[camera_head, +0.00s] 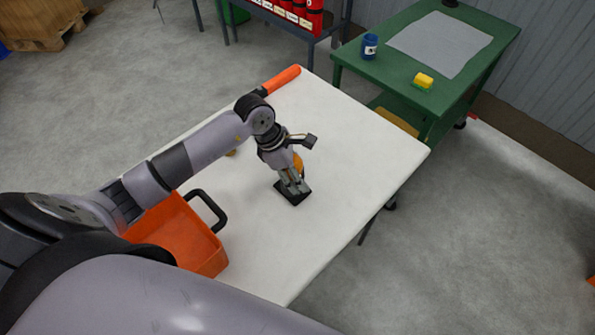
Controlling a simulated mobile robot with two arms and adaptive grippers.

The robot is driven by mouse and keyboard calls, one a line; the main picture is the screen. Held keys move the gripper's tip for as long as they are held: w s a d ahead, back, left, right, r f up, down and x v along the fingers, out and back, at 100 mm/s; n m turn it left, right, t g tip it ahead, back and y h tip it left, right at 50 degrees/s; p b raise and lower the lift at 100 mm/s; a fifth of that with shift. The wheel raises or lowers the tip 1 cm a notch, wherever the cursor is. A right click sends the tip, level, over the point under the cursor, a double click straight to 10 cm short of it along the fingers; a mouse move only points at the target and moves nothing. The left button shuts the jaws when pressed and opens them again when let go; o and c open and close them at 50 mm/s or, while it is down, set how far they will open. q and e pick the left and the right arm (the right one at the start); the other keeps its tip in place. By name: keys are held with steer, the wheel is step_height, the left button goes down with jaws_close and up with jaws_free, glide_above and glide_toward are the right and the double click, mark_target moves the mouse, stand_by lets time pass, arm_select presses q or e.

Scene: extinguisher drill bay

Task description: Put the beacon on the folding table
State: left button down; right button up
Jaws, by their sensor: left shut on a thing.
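The beacon shows an orange upper part (298,163) and a square black base (293,197). My left gripper (292,182) points down over the white folding table (345,145) and is shut on the beacon, hiding part of it. The beacon looks upright, and its base is at or just above the table top. I cannot tell whether it touches. My right gripper is not in view.
An orange box (183,240) with a black handle (208,207) is on the table's near left. An orange-and-black wand (281,80) lies at the far edge. A green cart (400,75) holds a blue jar (369,46) and a yellow-green sponge (423,82). The table's right side is clear.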

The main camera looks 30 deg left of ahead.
arm_select(q)
steer(key=c, duration=1.2)
jaws_free()
steer(key=shift+f, duration=0.15)
steer(key=o, duration=0.5)
steer(key=shift+c, duration=0.2)
steer(key=shift+r, duration=0.25)
steer(key=shift+a+r, duration=0.2)
steer(key=shift+r, duration=0.1)
steer(key=b+v, duration=0.1)
steer(key=v, duration=0.8)
steer(key=shift+a+r, duration=0.15)
steer(key=shift+r, duration=0.2)
steer(key=shift+s+a+r+b, duration=0.2)
steer(key=shift+r+b, duration=0.1)
steer(key=shift+r, duration=0.4)
